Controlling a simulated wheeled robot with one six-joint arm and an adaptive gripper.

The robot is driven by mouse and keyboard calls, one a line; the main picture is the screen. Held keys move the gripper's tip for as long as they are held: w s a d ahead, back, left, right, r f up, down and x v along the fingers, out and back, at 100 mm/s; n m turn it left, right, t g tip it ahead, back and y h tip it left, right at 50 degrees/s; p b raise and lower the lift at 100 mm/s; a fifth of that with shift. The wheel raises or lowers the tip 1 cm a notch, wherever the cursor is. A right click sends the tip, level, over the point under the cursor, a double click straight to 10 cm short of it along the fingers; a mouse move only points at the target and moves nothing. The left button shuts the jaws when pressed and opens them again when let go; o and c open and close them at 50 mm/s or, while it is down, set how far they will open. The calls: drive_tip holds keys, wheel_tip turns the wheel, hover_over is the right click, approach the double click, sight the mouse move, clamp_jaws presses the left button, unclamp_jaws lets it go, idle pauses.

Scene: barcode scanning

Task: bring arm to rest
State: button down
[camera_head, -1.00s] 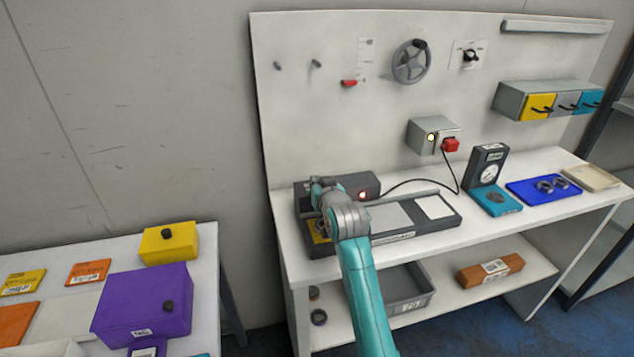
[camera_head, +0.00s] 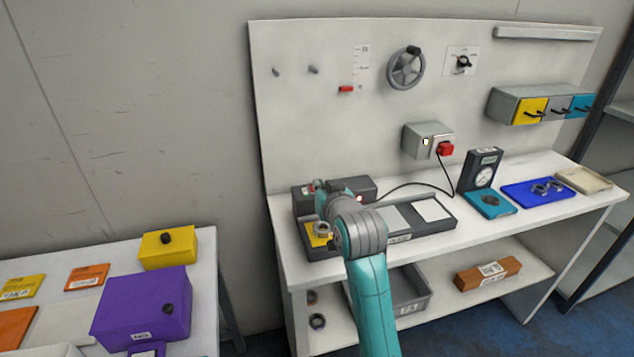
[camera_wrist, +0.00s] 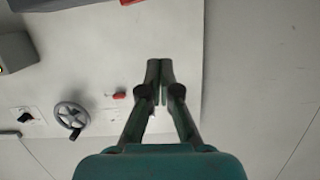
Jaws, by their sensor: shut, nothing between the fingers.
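My gripper (camera_wrist: 160,72) shows in the wrist view with its two dark green fingers together and nothing between them. Behind the fingertips is the pale wall panel (camera_wrist: 95,70). In the head view my teal and grey arm reaches up over the left end of the workbench (camera_head: 283,243). I cannot make out the fingertips there. The arm covers part of the dark scanning station (camera_head: 440,220) on the bench, which has a yellow patch (camera_head: 313,241) at its left end.
A handwheel (camera_head: 406,68) and a red slider (camera_head: 346,89) are on the panel; the wheel also shows in the wrist view (camera_wrist: 71,117). A grey box with a red plug (camera_head: 446,149) is above the bench. A purple box (camera_head: 140,308) and yellow box (camera_head: 168,248) stand on the left table.

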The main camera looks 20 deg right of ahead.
drive_tip(key=shift+s, duration=0.35)
drive_tip(key=s+f, duration=0.3)
drive_tip(key=f, duration=0.1)
drive_tip(key=s+f, duration=0.3)
drive_tip(key=f, duration=0.2)
drive_tip(key=s+f, duration=0.3)
drive_tip(key=f, duration=0.2)
drive_tip(key=shift+s+d, duration=0.1)
drive_tip(key=shift+s, duration=0.25)
drive_tip(key=s+f, duration=0.4)
drive_tip(key=s, duration=0.7)
drive_tip(key=s+f, duration=0.4)
drive_tip(key=s, duration=0.6)
drive_tip(key=s+f, duration=0.4)
drive_tip(key=s, duration=0.7)
drive_tip(key=r+v, duration=0.1)
drive_tip(key=v, duration=1.5)
drive_tip(key=shift+w+r+n, duration=0.15)
drive_tip(key=shift+r+n, duration=0.15)
drive_tip(key=shift+r, duration=0.05)
